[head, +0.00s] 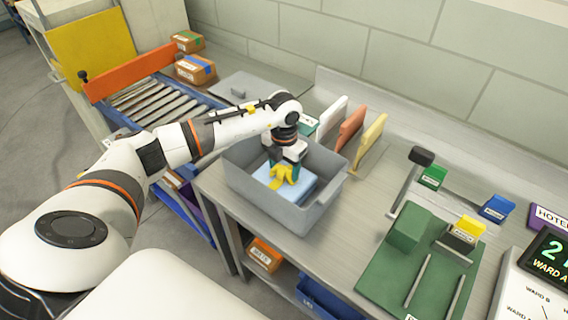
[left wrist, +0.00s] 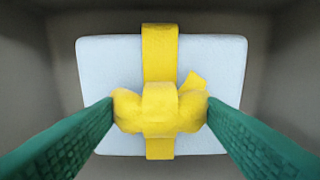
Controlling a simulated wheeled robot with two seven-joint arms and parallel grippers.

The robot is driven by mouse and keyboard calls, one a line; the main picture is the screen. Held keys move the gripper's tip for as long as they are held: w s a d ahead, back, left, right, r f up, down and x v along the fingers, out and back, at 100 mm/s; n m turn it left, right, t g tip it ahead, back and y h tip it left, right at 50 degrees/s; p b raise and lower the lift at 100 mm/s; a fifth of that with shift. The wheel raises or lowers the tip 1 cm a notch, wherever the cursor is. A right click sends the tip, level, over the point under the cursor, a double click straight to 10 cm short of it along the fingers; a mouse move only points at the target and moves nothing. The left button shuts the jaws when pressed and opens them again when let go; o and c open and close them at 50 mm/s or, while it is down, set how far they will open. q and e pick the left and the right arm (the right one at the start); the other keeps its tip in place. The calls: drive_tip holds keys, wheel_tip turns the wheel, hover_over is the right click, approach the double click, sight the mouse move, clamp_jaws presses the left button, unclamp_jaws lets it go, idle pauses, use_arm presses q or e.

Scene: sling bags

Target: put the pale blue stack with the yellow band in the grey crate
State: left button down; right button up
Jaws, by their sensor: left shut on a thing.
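The pale blue stack (head: 299,189) with the yellow band is inside the grey crate (head: 262,205) on the bench. In the left wrist view the stack (left wrist: 110,75) lies flat between the crate walls (left wrist: 28,60), with its yellow band (left wrist: 160,52) and knot facing up. My left gripper (head: 284,174) reaches down into the crate from above. Its green fingers (left wrist: 160,112) are shut on the yellow knot, one on each side. Whether the stack touches the crate floor cannot be told. My right gripper is not in view.
Upright white, red-brown and yellow boards (head: 351,128) stand behind the crate. A green board (head: 410,275) with bars lies to the right, near small green, yellow and blue blocks. A roller conveyor (head: 150,100) and cardboard boxes (head: 195,69) are at the left.

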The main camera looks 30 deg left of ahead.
use_arm(q)
drive_tip(key=shift+c, duration=1.6)
unclamp_jaws()
drive_tip(key=shift+r, duration=0.45)
wheel_tip(320, 180, up, 11)
drive_tip(key=b, duration=0.3)
drive_tip(key=shift+r+b, duration=0.15)
drive_tip(key=shift+b, duration=0.25)
